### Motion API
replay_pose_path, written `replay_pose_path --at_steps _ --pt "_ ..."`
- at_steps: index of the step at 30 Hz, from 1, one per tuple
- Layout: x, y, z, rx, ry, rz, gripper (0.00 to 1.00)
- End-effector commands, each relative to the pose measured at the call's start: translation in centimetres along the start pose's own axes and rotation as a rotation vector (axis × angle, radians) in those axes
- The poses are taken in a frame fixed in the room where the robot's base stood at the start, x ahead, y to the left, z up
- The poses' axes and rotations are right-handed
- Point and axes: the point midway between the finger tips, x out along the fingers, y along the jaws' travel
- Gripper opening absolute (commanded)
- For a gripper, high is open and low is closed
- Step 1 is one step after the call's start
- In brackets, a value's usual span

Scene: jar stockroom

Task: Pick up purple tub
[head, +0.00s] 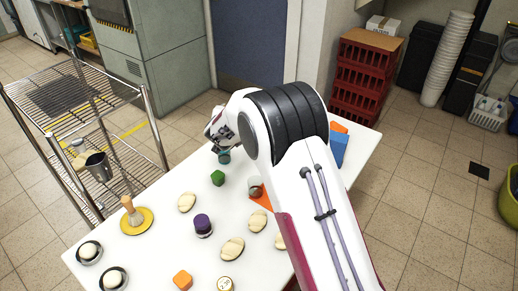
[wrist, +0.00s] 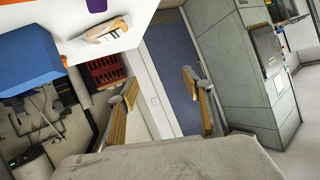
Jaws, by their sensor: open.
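The purple tub (head: 202,224) stands upright on the white table in the head view, left of my arm, with a pale band at its base. My gripper (wrist: 160,86) is open and empty in the wrist view, its two yellowish fingers well apart. In the head view my wrist is at the table's far edge, well beyond the tub, and the fingers are hidden. A small purple patch (wrist: 97,5) shows at the top edge of the wrist view; I cannot tell if it is the tub.
A blue box (head: 339,148) stands right of my arm. A wire rack (head: 75,110) stands left of the table.

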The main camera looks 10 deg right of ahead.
Motion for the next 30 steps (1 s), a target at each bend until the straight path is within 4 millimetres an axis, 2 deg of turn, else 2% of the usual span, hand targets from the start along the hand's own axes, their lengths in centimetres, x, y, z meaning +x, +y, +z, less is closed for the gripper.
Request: replay_pose_path --at_steps 1,6,15,24,30 --pt "0.8 0.2 1.1 -0.001 0.004 0.018 0.51" --pt "3.0 1.2 3.8 -0.005 0.031 0.087 0.51" --pt "5.8 3.7 9.4 -0.027 0.074 0.219 0.51" --pt "7.1 6.3 14.5 -0.056 0.106 0.34 0.51" --pt "7.3 7.1 15.8 -0.067 0.115 0.374 0.51"
